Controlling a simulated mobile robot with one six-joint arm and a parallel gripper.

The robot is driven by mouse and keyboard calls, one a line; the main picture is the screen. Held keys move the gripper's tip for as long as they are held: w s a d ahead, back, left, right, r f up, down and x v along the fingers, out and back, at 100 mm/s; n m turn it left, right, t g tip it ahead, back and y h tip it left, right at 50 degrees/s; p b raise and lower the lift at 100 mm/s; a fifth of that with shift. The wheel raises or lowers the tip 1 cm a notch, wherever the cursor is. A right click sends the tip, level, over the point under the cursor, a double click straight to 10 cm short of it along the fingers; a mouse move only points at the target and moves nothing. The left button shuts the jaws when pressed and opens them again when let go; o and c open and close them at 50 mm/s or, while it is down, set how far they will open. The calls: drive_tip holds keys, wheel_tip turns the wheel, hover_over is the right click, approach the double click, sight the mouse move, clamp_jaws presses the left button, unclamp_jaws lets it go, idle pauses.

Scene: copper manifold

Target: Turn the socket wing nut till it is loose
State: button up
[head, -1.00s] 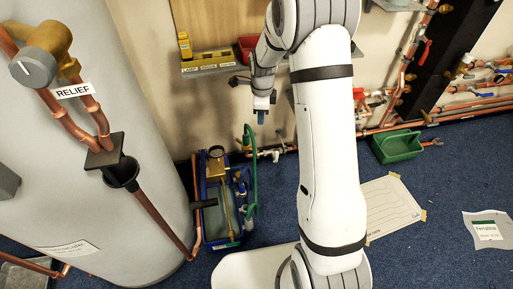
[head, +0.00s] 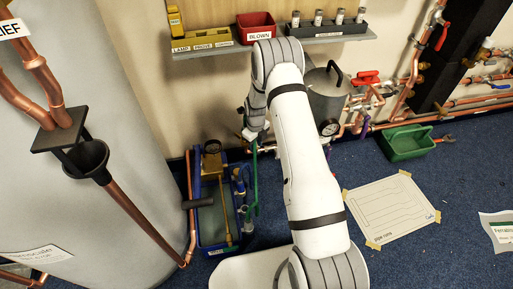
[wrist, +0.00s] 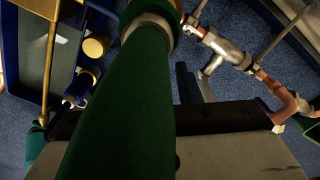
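My gripper (head: 250,135) hangs over the right side of the blue tub, at the top of the green hose (head: 254,180). In the wrist view the hose (wrist: 125,110) runs very close to the camera and covers much of the picture. A silver collar (wrist: 149,23) rings its upper end. A silver fitting (wrist: 225,50) with a branch lies on the pipe right of the hose. I cannot make out for sure which part is the socket wing nut. Whether my fingers are open, shut or touching anything is unclear.
The white tank (head: 75,190) stands left. A grey pot (head: 325,98) is behind my arm. A shelf (head: 350,34) runs above.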

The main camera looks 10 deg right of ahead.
drive_tip(key=shift+f, duration=0.65)
clamp_jaws()
